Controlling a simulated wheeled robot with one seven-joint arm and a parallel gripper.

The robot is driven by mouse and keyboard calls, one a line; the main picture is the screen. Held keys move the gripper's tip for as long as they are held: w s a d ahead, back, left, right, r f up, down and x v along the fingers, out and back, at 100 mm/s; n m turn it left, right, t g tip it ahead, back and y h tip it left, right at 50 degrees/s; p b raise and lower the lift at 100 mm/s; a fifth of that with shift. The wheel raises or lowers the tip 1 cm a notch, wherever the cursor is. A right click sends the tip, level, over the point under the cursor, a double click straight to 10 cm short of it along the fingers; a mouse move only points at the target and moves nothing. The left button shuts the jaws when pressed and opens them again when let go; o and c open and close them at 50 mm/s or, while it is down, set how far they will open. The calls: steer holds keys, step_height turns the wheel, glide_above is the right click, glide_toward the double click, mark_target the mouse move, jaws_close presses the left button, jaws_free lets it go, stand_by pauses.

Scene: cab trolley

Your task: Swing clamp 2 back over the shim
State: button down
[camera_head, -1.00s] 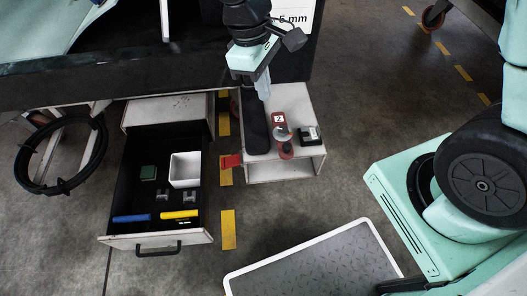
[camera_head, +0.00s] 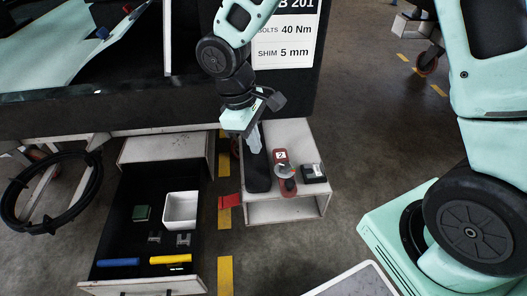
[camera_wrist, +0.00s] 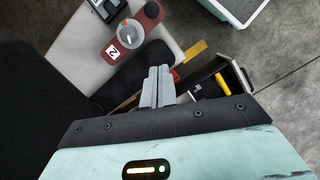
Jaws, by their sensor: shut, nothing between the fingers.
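Clamp 2 is a red plate with a white "2" label (camera_head: 280,156) on top of a small white stand (camera_head: 290,131); it also shows in the wrist view (camera_wrist: 112,51). I cannot tell whether the disc is the shim. My gripper (camera_head: 256,148) points down, shut and empty, left of the clamp over a long black block (camera_head: 257,178). In the wrist view its fingertips (camera_wrist: 159,70) are together, apart from the clamp.
A black device (camera_head: 313,173) sits right of the clamp. An open drawer (camera_head: 118,222) at the left holds a white bin (camera_head: 180,209), a green block (camera_head: 141,213) and blue and yellow handled tools. A red piece (camera_head: 229,201) shows between drawer and stand.

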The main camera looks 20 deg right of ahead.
steer(key=b, duration=0.4)
glide_above(282, 187)
steer(key=w+a, duration=0.3)
steer(key=a, duration=0.1)
steer(key=f, duration=0.9)
steer(key=shift+w+d, duration=0.1)
steer(key=shift+w, duration=0.1)
steer(key=shift+s+d, duration=0.85)
steer(key=shift+d, duration=0.05)
steer(key=shift+s+d+b, duration=0.4)
steer(key=shift+s+d, duration=0.05)
steer(key=shift+d, duration=0.05)
steer(key=shift+r, duration=0.1)
